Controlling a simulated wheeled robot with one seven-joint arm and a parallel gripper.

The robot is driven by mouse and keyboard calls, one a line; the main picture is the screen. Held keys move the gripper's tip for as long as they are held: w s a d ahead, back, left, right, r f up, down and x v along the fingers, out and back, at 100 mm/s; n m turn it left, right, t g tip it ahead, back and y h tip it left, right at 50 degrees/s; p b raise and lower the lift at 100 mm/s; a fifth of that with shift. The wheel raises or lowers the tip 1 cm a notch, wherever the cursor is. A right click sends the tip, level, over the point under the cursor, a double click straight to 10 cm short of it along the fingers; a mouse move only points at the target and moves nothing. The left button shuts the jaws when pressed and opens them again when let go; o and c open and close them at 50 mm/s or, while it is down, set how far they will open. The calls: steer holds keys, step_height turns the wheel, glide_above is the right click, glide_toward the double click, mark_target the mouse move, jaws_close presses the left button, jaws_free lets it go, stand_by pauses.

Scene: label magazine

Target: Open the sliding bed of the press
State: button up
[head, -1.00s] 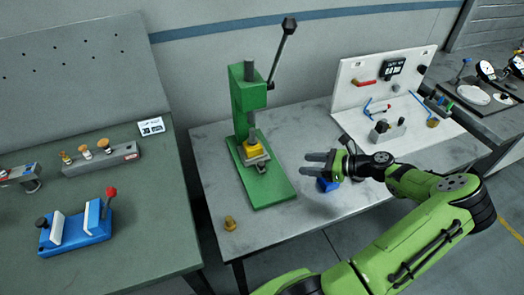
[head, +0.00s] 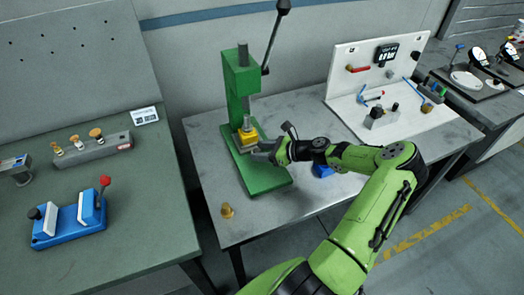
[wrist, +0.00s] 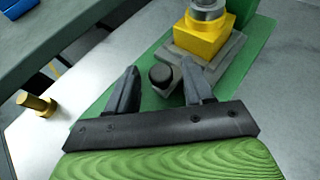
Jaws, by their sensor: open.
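The green press (head: 240,95) stands on the middle table, with a grey ram over a yellow block (head: 247,137). In the wrist view the yellow block (wrist: 203,35) sits on the grey sliding bed (wrist: 218,58), which lies on the green base plate (wrist: 248,62). A round black knob (wrist: 160,74) projects from the bed's front. My gripper (wrist: 160,70) is open, with one finger on each side of the knob; I cannot tell whether either touches it. In the head view my gripper (head: 260,152) is at the bed's front and hides the knob.
A small brass piece (head: 227,211) stands on the table left of the base plate. A blue item (head: 322,170) lies behind my arm. The press lever (head: 275,38) rises up and right. A white pegboard station (head: 375,75) is on the right.

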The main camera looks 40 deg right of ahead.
jaws_close()
steer(key=s+p, duration=0.1)
steer(key=s, duration=0.2)
steer(key=s+a+p, duration=0.1)
steer(key=s+p, duration=0.1)
steer(key=s, duration=0.1)
steer(key=s+a+p, duration=0.1)
steer(key=s+p, duration=0.1)
steer(key=s, duration=0.1)
steer(key=shift+s+a+r, duration=0.15)
steer(key=shift+s+a, duration=0.15)
steer(key=shift+s, duration=0.3)
jaws_free()
steer(key=p+v, duration=0.1)
steer(key=v, duration=1.4)
steer(key=shift+s, duration=0.35)
